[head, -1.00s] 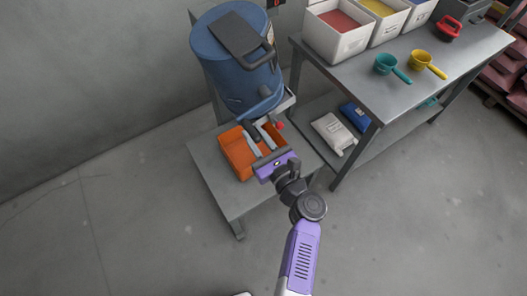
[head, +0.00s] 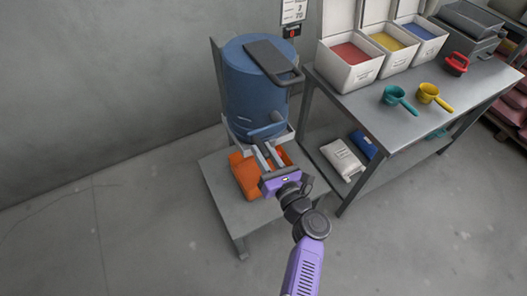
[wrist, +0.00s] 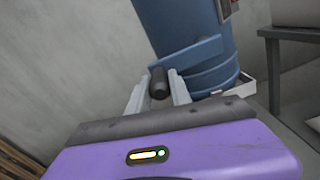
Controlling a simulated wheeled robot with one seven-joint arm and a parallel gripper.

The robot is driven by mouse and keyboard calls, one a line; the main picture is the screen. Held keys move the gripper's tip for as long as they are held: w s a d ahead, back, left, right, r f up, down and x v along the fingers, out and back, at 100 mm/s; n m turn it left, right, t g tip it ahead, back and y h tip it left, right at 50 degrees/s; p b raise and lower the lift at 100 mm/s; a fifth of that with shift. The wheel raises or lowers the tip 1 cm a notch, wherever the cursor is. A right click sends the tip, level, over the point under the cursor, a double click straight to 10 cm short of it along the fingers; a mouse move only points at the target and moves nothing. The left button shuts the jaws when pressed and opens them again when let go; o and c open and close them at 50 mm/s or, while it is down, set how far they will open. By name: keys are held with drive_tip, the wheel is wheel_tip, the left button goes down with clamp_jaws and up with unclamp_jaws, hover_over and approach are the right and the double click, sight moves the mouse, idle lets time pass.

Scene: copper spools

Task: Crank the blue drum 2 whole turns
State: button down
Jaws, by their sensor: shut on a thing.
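The blue drum (head: 255,90) stands upright on a low grey stand against the wall, with a dark lid and handle bar on top. It also shows in the wrist view (wrist: 180,25). A blue crank arm (wrist: 187,52) sits low on the drum's front, and its dark grip (wrist: 159,84) points toward me. My gripper (head: 264,150) is shut on the crank's grip; its two pale fingers lie on either side of the grip in the wrist view. An orange bin (head: 243,174) stands on the stand below the crank, partly hidden by my gripper.
A grey workbench (head: 395,122) stands to the right, holding white bins (head: 350,78) of coloured powder, a teal scoop (head: 396,98), a yellow scoop (head: 430,94) and a red clamp-like item (head: 457,63). Bags (head: 343,159) lie on its lower shelf. The floor at left is clear.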

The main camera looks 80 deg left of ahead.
drive_tip(key=shift+s, duration=0.25)
drive_tip(key=c, duration=1.3)
unclamp_jaws()
drive_tip(key=shift+o, duration=0.6)
drive_tip(key=shift+w, duration=0.15)
drive_tip(key=shift+v, duration=3.95)
